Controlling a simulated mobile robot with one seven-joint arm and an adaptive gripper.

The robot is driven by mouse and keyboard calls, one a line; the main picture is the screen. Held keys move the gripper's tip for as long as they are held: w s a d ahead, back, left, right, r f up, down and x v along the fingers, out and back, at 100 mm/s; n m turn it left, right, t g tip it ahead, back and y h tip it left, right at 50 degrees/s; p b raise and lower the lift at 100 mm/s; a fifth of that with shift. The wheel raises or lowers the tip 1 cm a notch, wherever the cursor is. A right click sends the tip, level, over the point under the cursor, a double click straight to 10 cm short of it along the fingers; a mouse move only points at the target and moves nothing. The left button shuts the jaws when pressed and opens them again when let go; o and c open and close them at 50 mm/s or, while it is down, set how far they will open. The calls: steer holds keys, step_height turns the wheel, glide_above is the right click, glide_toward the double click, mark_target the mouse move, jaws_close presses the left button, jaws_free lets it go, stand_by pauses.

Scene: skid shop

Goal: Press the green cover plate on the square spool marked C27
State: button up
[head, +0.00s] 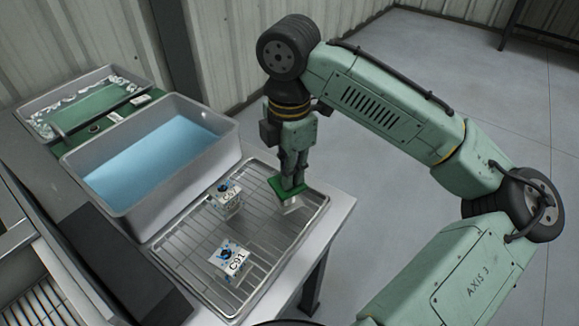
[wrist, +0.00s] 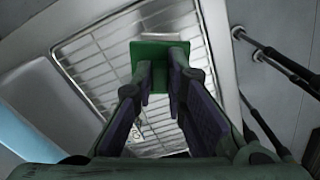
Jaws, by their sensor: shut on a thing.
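My gripper (head: 293,180) points down over the right side of the wire rack tray and is shut on the green cover plate (head: 284,187). In the wrist view the plate (wrist: 160,47) shows at the fingertips (wrist: 160,80). A pale object, maybe a spool (head: 291,205), shows just below the plate, mostly hidden; I cannot read a mark on it or tell whether they touch. Another square spool, marked C91 (head: 230,260), stands nearer the front.
The wire rack tray (head: 181,250) lies on a pale bench. A grey tub of blue liquid (head: 148,165) stands behind it to the left. Beyond is another grey tray with a green inside (head: 92,108). The rack between the spools is clear.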

steer(key=shift+f, duration=0.15)
stand_by(0.3)
steer(key=o, duration=0.8)
steer(key=shift+o, duration=0.3)
steer(key=o, duration=0.4)
step_height(320, 180, up, 8)
steer(key=p, duration=0.8)
